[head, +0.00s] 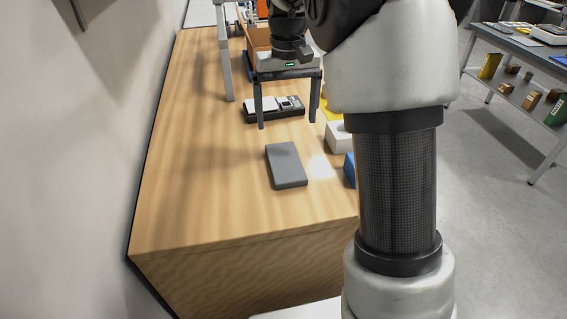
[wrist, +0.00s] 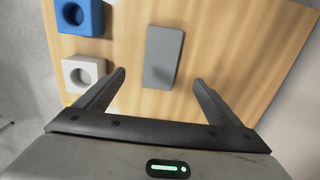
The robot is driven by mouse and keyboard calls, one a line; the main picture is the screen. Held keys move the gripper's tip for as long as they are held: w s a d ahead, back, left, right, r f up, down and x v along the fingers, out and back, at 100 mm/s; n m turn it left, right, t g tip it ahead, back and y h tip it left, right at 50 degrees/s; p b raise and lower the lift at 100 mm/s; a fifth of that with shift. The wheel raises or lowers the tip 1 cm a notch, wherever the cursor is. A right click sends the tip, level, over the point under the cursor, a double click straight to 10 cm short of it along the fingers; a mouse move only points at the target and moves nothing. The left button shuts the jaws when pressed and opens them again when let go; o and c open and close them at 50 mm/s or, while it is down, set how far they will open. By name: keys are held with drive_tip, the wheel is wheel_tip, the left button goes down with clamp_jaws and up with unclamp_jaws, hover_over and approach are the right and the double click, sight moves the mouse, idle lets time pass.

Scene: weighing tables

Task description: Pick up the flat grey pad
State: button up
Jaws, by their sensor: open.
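The flat grey pad (head: 286,165) lies flat on the wooden table near its front end in the head view. It also shows in the wrist view (wrist: 163,57), as a plain grey rectangle beyond my fingertips. My gripper (head: 288,124) is open and empty above the table, pointing down, farther back than the pad in the head view. In the wrist view its two fingers (wrist: 160,77) are spread wide, and the pad lies ahead of the gap between them. The fingers do not appear to touch it.
A white block with a round hole (wrist: 83,74) and a blue one (wrist: 79,17) stand beside the pad. A dark device (head: 262,110) lies behind my gripper's fingers. The wooden table (head: 190,180) is bare left of the pad. A wall (head: 80,150) runs along the left.

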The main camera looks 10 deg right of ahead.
sight(285, 160)
wheel_tip(285, 160, down, 14)
drive_tip(key=b, duration=0.3)
drive_tip(key=shift+w+a+r, duration=0.1)
drive_tip(key=shift+a+r, duration=0.05)
drive_tip(key=shift+r, duration=0.2)
drive_tip(key=c, duration=1.1)
